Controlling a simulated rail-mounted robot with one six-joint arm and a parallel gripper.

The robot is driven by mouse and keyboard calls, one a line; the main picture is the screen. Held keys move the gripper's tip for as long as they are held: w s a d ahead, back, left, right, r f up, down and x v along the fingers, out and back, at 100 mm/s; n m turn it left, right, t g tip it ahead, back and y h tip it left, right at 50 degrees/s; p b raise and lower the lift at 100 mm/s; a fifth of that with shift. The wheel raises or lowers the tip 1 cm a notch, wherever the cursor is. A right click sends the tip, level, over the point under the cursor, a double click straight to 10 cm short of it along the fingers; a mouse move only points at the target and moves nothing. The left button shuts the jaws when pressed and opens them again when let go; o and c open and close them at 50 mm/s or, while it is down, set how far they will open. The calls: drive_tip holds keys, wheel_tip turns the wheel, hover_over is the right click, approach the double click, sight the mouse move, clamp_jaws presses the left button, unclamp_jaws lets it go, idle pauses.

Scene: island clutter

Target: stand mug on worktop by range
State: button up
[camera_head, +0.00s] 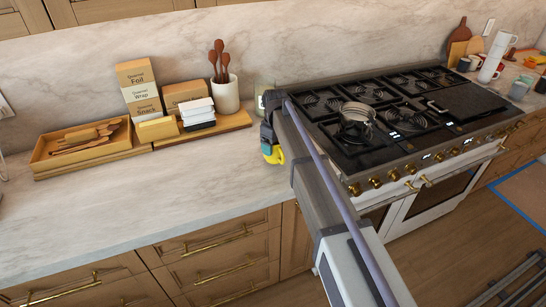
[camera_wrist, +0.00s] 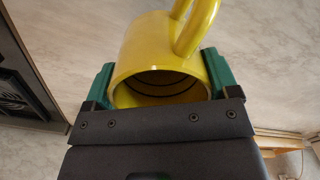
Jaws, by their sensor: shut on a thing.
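The yellow mug (camera_head: 275,157) shows low beside my arm, over the worktop (camera_head: 185,190) just left of the range (camera_head: 380,115). My gripper (camera_head: 268,134) is partly hidden by my arm there. In the wrist view, the green fingers of my gripper (camera_wrist: 160,74) are shut on opposite sides of the mug (camera_wrist: 150,48). Its open rim faces the camera, and its handle points to the top of the picture. The mug's base is hidden, so I cannot tell whether it touches the worktop.
A wooden board (camera_head: 237,121) with a white crock (camera_head: 226,95) of spoons and stacked boxes stands behind left. A utensil tray (camera_head: 45,158) is farther left. A glass jar (camera_head: 264,88) stands close behind my gripper. The front left worktop is clear.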

sight(275, 151)
wheel_tip(275, 151, down, 4)
drive_tip(key=shift+r+b, duration=0.15)
drive_tip(key=shift+b, duration=1.05)
drive_tip(key=shift+r+p, duration=0.3)
drive_tip(key=shift+r, duration=0.05)
drive_tip(key=shift+c, duration=0.5)
drive_tip(key=shift+f, duration=0.3)
drive_tip(key=o, duration=1.1)
drive_tip(key=shift+r, duration=0.1)
wheel_tip(275, 151, up, 12)
drive_tip(key=p, duration=1.2)
drive_tip(key=shift+r, duration=0.2)
